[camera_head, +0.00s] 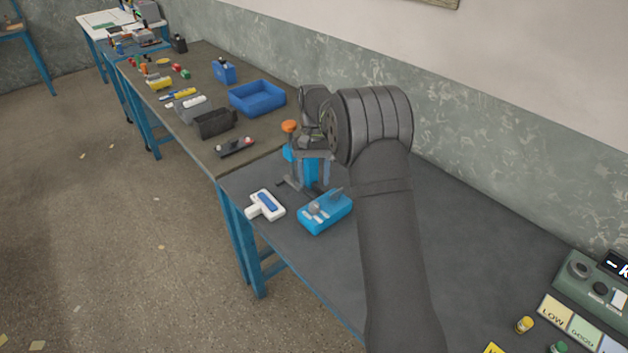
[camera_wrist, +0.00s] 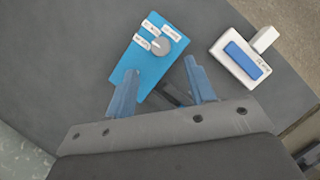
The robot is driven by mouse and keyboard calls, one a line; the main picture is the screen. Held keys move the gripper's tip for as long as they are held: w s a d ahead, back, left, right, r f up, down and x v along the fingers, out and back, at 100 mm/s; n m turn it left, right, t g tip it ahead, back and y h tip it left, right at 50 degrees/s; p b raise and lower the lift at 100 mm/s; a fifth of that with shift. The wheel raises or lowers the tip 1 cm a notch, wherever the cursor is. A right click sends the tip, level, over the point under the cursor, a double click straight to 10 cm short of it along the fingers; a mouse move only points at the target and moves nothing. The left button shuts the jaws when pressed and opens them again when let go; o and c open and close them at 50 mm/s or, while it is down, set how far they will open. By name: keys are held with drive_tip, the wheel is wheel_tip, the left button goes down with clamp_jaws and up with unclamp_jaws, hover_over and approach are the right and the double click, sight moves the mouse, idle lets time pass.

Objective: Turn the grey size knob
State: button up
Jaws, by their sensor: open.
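The grey size knob (camera_wrist: 160,46) is round and sits on a bright blue box (camera_wrist: 143,68) with several white labels around it. In the head view the knob (camera_head: 314,208) shows on top of the blue box (camera_head: 330,216), on the dark bench. My gripper (camera_wrist: 162,66) is open, its two blue fingers apart and pointing toward the box. In the wrist view the knob appears just beyond the fingertips, between their lines, apparently untouched. A dark bar shows between the fingers near the box's lower edge. My arm hides part of the bench in the head view.
A white device with a blue panel (camera_wrist: 240,60) lies beside the box; it also shows in the head view (camera_head: 265,205). A blue tray (camera_head: 258,107) and a black bin (camera_head: 214,132) stand farther back. A green panel (camera_head: 590,290) and label cards are at right.

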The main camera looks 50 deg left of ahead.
drive_tip(key=t+y, duration=0.6)
drive_tip(key=y, duration=0.1)
approach(314, 205)
drive_tip(key=x, duration=0.8)
drive_tip(key=shift+w+f, duration=0.15)
drive_tip(key=shift+f, duration=0.1)
idle(0.6)
drive_tip(key=c, duration=1)
